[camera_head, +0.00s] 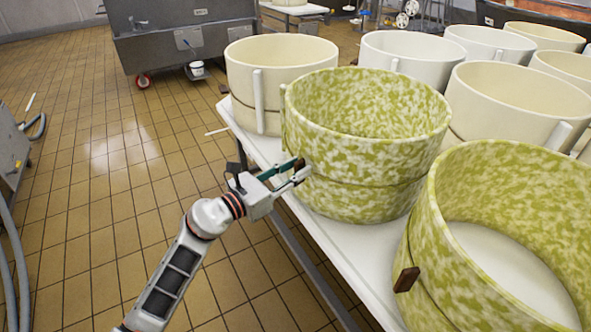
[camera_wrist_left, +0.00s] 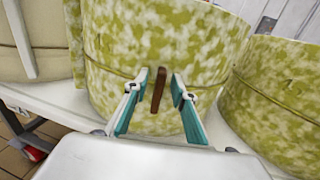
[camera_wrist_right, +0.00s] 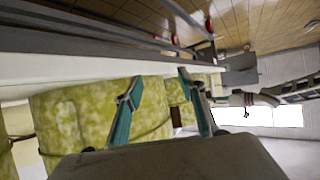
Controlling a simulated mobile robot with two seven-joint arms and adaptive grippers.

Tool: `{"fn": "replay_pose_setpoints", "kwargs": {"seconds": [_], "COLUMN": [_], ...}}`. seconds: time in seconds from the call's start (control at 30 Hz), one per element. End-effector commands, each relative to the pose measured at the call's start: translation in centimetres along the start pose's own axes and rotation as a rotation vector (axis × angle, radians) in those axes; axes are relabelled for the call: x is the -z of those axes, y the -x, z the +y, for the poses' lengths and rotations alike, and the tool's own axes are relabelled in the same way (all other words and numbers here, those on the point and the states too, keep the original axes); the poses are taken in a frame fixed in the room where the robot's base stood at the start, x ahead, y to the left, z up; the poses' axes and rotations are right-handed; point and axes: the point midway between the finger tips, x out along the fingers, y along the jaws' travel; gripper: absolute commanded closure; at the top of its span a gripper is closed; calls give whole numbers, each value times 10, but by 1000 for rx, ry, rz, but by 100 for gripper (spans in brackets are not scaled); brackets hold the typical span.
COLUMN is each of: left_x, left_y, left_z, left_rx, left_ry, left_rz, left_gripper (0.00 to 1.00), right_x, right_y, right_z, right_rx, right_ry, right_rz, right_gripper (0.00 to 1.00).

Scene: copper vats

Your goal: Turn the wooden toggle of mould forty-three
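A green-and-white mottled mould (camera_head: 368,170) stands on the white table. A brown wooden toggle on its side shows upright in the left wrist view (camera_wrist_left: 158,90). My left gripper (camera_head: 298,174) is open at this mould's side, a finger on each side of the toggle; contact cannot be told. A second mottled mould (camera_head: 500,190) stands nearer, its brown toggle (camera_head: 406,280) tilted on its side. I cannot read a number on either mould. My right gripper (camera_wrist_right: 157,82) is open and empty in its wrist view, with mottled moulds behind it; the head view does not show it.
Several plain cream moulds (camera_head: 280,62) stand behind and to the right, close together. The white table (camera_head: 345,262) has a narrow bare strip along its left edge. A grey steel cart (camera_head: 185,40) stands at the back. The tiled floor to the left is mostly clear.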

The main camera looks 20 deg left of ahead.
Motion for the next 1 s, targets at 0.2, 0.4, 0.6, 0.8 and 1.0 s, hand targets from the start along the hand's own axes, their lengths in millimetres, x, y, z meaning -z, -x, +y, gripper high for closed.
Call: {"fn": "replay_pose_setpoints", "kwargs": {"seconds": [0.2, 0.4, 0.6, 0.8, 1.0], "left_x": [-1, 0, -1, -4, -8], "left_y": [0, 0, 0, 0, -1], "left_z": [0, 0, 0, 1, 4], "left_rx": [0, 0, 0, 0, 1], "left_ry": [0, 1, 6, 58, 183], "left_rz": [-1, -1, -1, -3, -6], "left_gripper": [74, 100, 100, 100, 100], "right_x": [9, 7, 2, 2, 1], "right_y": [-2, -1, 0, 2, 6], "right_z": [2, 3, 2, 5, 14], "right_rx": [-4, -5, -5, -10, -22], "right_ry": [0, 1, 2, 17, 58], "right_rz": [19, 14, 3, -1, -16], "right_gripper": [60, 60, 60, 60, 60]}}
